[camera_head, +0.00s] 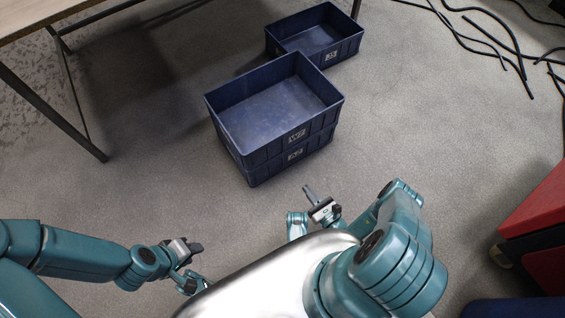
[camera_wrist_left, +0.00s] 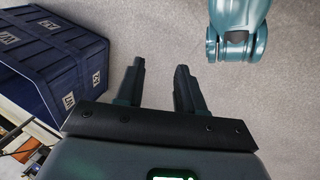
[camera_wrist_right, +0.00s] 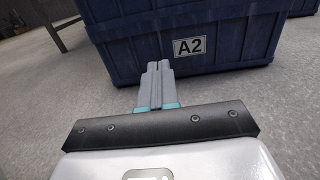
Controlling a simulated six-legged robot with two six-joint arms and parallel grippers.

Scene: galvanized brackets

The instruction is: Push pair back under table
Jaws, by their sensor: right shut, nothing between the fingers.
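Two blue crates stand stacked on the floor in the head view: an empty upper crate (camera_head: 272,149) on a lower crate (camera_head: 268,171). The table (camera_head: 60,14) is at the upper left, with the stack out in the open to its right. My right gripper (camera_head: 308,190) is shut and empty, low in front of the stack. In the right wrist view its fingers (camera_wrist_right: 158,66) point at the lower crate (camera_wrist_right: 225,50), near its A2 label; contact cannot be told. My left gripper (camera_wrist_left: 160,68) is open and empty, left of and nearer than the stack, which shows at upper left there.
Another blue crate (camera_head: 346,51) stands behind the stack, near a table leg. Black cables (camera_head: 490,40) lie on the floor at upper right. A red and black object (camera_head: 540,215) stands at the right edge. A table leg (camera_head: 50,112) stands left of the stack, with clear floor between.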

